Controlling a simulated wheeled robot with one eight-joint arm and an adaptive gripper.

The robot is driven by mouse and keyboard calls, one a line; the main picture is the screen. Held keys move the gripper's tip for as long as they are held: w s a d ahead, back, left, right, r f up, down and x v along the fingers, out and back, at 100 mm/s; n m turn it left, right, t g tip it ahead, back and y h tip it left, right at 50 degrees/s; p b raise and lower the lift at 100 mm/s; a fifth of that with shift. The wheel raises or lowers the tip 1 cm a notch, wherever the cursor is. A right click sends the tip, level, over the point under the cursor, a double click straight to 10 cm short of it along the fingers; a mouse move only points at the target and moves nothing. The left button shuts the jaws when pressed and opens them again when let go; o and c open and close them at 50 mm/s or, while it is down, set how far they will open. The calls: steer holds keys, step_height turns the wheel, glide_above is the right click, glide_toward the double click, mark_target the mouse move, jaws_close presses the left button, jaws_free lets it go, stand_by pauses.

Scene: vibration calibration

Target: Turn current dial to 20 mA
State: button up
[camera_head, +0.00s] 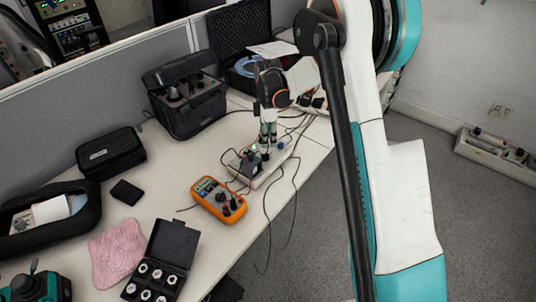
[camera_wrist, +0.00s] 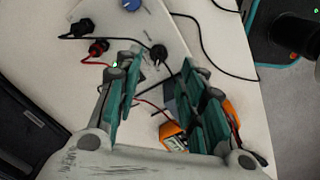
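A small pale instrument box (camera_head: 270,175) stands on the desk with knobs and cable plugs on its top. A black knob (camera_wrist: 158,52) on its panel shows in the wrist view, with a blue knob (camera_wrist: 130,5) farther up. The blue knob also shows in the head view (camera_head: 281,146). My gripper (camera_head: 268,138) points down over the box. In the wrist view my gripper (camera_wrist: 159,62) is open, its green fingers apart on either side of the black knob, with gaps visible. I cannot read the dial setting or any labels.
An orange multimeter (camera_head: 218,200) lies just in front of the box. Red and black cables run across the box and hang off the desk edge. A black case (camera_head: 184,100) stands behind, and a black socket box (camera_head: 162,262) lies front left.

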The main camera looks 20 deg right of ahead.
mark_target(265, 156)
step_height(265, 156, down, 8)
steer(key=shift+f+b, duration=0.15)
steer(key=shift+b, duration=1)
jaws_close()
